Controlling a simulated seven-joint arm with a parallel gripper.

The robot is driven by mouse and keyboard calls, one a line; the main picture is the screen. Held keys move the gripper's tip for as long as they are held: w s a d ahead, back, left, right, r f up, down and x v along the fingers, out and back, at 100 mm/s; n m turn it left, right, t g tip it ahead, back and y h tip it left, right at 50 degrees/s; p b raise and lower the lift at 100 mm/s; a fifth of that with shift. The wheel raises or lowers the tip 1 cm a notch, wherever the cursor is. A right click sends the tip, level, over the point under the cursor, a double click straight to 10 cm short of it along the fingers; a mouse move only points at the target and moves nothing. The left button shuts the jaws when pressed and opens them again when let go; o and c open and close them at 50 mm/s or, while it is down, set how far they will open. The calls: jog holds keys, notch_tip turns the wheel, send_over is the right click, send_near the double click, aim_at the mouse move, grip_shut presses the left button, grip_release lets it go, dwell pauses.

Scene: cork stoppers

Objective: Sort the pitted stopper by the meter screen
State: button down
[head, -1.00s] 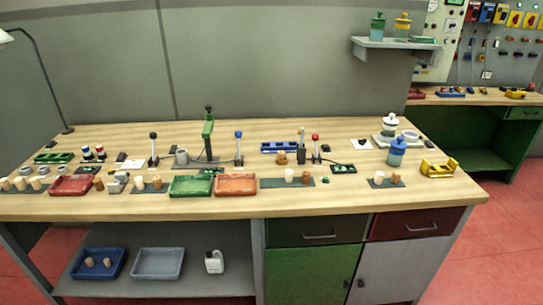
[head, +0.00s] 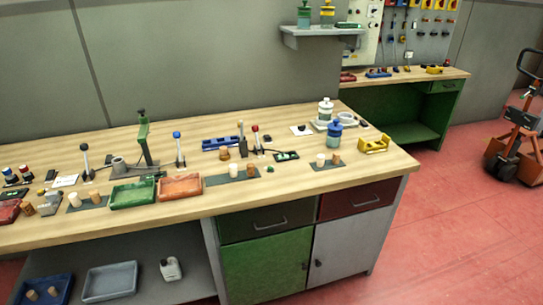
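My gripper is not in view. Pale and brown stoppers stand on dark mats on the wooden bench: a pale stopper (head: 234,170) and a brown stopper (head: 250,170) in the middle, a pale one (head: 320,159) and a brown one (head: 336,158) at right, and a pale one (head: 75,200) and a brown one (head: 95,196) at left. Another brown cork (head: 224,153) stands behind the middle mat. Pits are too small to tell on any stopper. A small dark green device (head: 286,156) with a cable lies right of the red-knobbed lever; I cannot read any screen.
A green tray (head: 132,196) and an orange tray (head: 180,189) sit at the bench front. A green stand (head: 145,145), levers, a blue jar (head: 334,133) and a yellow holder (head: 374,145) stand around. A blue tray (head: 42,290) below holds stoppers. A pallet truck (head: 520,135) stands far right.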

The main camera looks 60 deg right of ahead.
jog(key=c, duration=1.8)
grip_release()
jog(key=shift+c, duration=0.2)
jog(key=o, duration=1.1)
